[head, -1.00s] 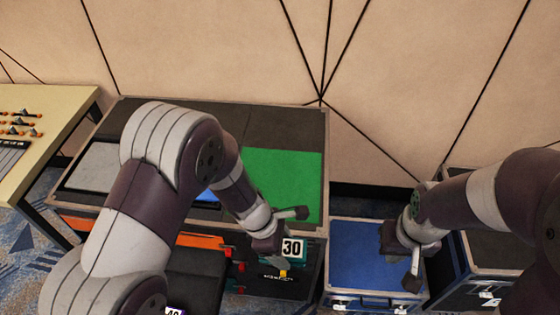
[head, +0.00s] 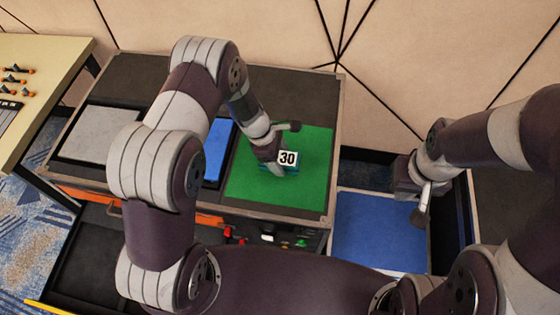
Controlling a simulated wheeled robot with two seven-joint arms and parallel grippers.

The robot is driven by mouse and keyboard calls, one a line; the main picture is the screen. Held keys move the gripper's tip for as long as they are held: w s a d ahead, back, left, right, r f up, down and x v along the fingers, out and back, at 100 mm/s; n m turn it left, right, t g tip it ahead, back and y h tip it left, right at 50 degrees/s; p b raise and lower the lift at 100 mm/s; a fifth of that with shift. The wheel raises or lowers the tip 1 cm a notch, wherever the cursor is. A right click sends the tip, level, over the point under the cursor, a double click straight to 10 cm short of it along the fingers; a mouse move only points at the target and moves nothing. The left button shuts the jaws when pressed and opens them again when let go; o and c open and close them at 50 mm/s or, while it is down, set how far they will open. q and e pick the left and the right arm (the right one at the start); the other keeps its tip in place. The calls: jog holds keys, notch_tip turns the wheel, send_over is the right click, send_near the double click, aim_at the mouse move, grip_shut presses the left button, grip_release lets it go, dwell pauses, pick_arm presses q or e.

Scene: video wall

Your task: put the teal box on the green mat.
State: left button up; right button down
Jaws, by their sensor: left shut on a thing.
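The teal box (head: 292,169) has a white label reading 30 on top. My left gripper (head: 281,151) is shut on it, with one finger on its far side and one on its near side. The box is over the front-middle part of the green mat (head: 310,190); I cannot tell whether it touches the mat. The mat lies flat on the right part of the dark table top. My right gripper (head: 420,204) hangs above the right edge of the blue-topped case; its finger opening is not clear.
A blue mat (head: 217,150) and a grey mat (head: 100,133) lie left of the green mat. A blue-topped case (head: 375,232) stands right of the table (head: 140,83). A cream console (head: 45,60) is at far left. The panelled wall is behind.

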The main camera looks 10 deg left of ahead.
pick_arm(q)
jog(key=f, duration=0.3)
jog(key=shift+s+f, duration=0.25)
jog(key=shift+w+f, duration=0.15)
jog(key=shift+f, duration=0.2)
jog(key=o, duration=1.2)
jog(key=shift+c, duration=0.2)
jog(key=shift+a+r, duration=0.15)
jog(key=shift+r, duration=0.4)
jog(key=v, duration=1.1)
jog(key=shift+s+a+r+m+y, duration=0.15)
jog(key=shift+s+r+m, duration=0.15)
jog(key=shift+r+m, duration=0.15)
jog(key=shift+s+a+r+m+y, duration=0.15)
jog(key=shift+s+r+m, duration=0.15)
jog(key=shift+r, duration=0.3)
jog(key=s+a+r+m+t+y, duration=0.1)
jog(key=s+a+r+m+y, duration=0.3)
jog(key=s+r+m, duration=0.7)
jog(key=s+m, duration=0.2)
jog(key=m, duration=0.3)
jog(key=shift+s+m, duration=0.35)
jog(key=shift+s, duration=0.05)
